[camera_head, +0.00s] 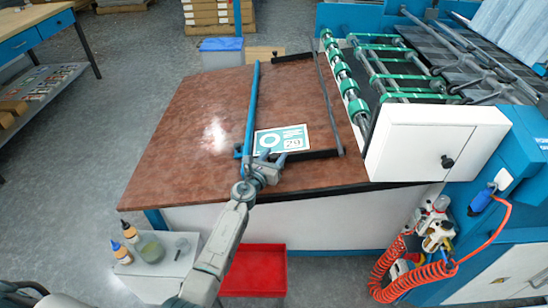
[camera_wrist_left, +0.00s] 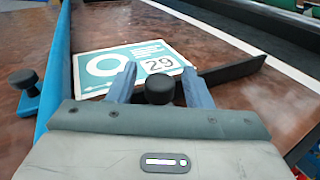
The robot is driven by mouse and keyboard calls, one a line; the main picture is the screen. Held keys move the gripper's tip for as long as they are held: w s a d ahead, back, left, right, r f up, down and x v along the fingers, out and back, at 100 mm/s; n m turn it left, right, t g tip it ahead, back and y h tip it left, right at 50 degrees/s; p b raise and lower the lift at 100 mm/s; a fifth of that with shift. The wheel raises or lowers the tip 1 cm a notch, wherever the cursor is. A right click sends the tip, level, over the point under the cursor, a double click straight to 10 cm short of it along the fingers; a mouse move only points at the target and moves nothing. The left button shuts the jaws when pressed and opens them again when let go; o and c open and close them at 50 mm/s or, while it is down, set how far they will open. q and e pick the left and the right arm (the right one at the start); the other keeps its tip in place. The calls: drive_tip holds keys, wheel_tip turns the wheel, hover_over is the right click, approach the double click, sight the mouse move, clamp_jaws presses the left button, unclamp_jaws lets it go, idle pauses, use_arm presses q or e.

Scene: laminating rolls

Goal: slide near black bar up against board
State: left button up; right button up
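The near black bar (camera_head: 318,154) lies on the brown table, just in front of the board (camera_head: 281,139), a white and teal card marked 29. A gap between them is hard to judge. In the left wrist view the bar (camera_wrist_left: 232,72) runs right from a black knob (camera_wrist_left: 160,89), and the board (camera_wrist_left: 135,62) lies beyond. My left gripper (camera_head: 268,160) is at the bar's left end. Its fingers (camera_wrist_left: 160,84) are apart on either side of the knob, with gaps visible. My right gripper is not in view.
A long blue bar (camera_head: 253,100) runs along the board's left side, with a black knob (camera_wrist_left: 23,78) on it. A far black bar (camera_head: 292,57) lies at the table's back. The roller machine (camera_head: 385,75) stands at the right. The table's left half (camera_head: 190,125) is clear.

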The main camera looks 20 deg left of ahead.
use_arm(q)
drive_tip(key=shift+s+a, duration=0.1)
drive_tip(key=shift+s, duration=0.45)
drive_tip(key=s, duration=0.2)
drive_tip(key=s+a+p, duration=0.1)
drive_tip(key=s, duration=0.5)
drive_tip(key=shift+s+a+p, duration=0.25)
drive_tip(key=shift+a+p, duration=0.1)
drive_tip(key=shift+s+a, duration=0.1)
drive_tip(key=shift+s, duration=0.45)
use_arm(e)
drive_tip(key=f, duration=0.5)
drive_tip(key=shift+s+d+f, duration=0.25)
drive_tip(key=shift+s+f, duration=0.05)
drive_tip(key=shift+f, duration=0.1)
